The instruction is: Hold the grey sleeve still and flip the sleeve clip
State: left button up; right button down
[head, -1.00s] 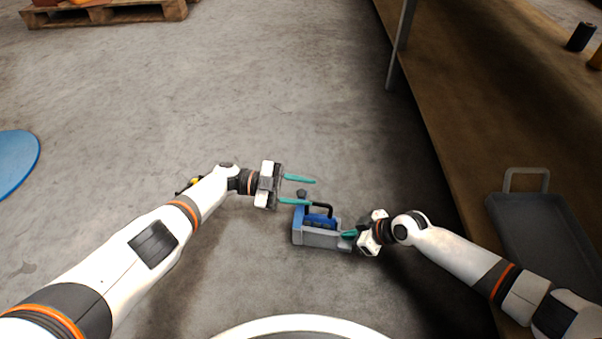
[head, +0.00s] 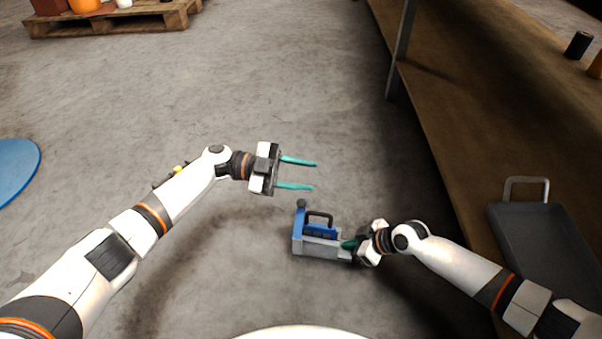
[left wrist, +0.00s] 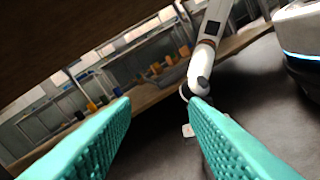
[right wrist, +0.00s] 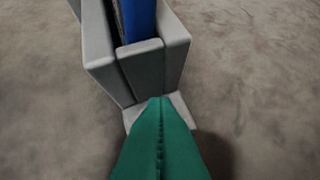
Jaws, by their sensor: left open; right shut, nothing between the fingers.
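The grey sleeve (head: 317,247) lies on the concrete floor with a blue part (head: 318,231) in it. A black handle (head: 320,214) stands above the blue part, and a dark knob (head: 300,203) is at its left end. The sleeve also shows in the right wrist view (right wrist: 172,55). A grey ledge (right wrist: 185,110) sticks out at its near end; I cannot tell whether this is the clip. My right gripper (head: 346,244) is shut and empty, its tips (right wrist: 160,101) at that ledge. My left gripper (head: 314,175) is open and empty, beyond the sleeve and apart from it.
A brown shelf or bench (head: 450,120) runs along the right, with a dark tray (head: 540,245) at its near end. A wooden pallet (head: 110,20) is at the far left and a blue disc (head: 14,168) at the left edge. The floor beyond the sleeve is clear.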

aim_at(305, 202)
pick_arm(q)
jog(key=shift+s+a+f, duration=0.1)
jog(key=shift+a, duration=0.1)
jog(key=c, duration=0.5)
pick_arm(e)
jog(key=shift+s+d+f, duration=0.15)
jog(key=shift+f, duration=0.1)
pick_arm(q)
jog(key=s+a+y, duration=0.1)
jog(key=a, duration=0.1)
jog(key=s+a+n+t+y, duration=0.1)
jog(key=a+t+y, duration=0.1)
jog(key=a, duration=0.1)
jog(key=shift+s+a+f+n+y, duration=0.2)
jog(key=shift+s+a+n+y, duration=0.1)
jog(key=shift+s+y, duration=0.1)
grip_shut()
jog(key=s+a+r+n+t+y, duration=0.2)
jog(key=a+t+y, duration=0.1)
jog(key=a+t, duration=0.15)
jog(key=w+a+f+x, duration=0.1)
jog(key=f+x, duration=0.1)
jog(key=x, duration=1)
jog(key=shift+a+g, duration=0.3)
jog(key=shift+g, duration=0.15)
jog(key=shift+w+f, duration=0.1)
